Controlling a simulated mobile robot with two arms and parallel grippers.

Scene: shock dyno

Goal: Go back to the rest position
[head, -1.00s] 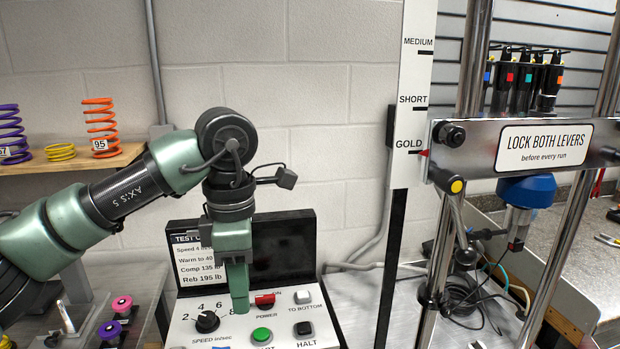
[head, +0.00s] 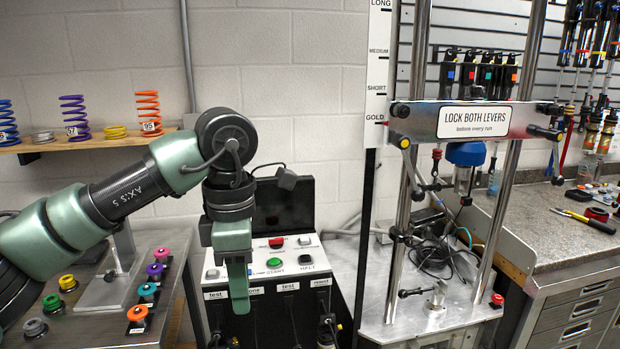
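My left gripper (head: 238,285) points down in front of the control box (head: 235,270), at the middle left. Its fingers show as one narrow green block, so I cannot tell whether a gap lies between them. Nothing shows held in it. It hides part of the box's left side, including the speed knob. To its right are the green START button (head: 274,262), the black HALT button (head: 305,259) and the red POWER switch (head: 276,242). My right gripper is not in view.
The dyno stand (head: 400,250) with its crossbar sign (head: 474,121) rises at right. A bench with colored knobs (head: 138,313) lies at lower left. Springs (head: 75,117) stand on a wall shelf (head: 90,143). A workbench (head: 560,245) with tools is at far right.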

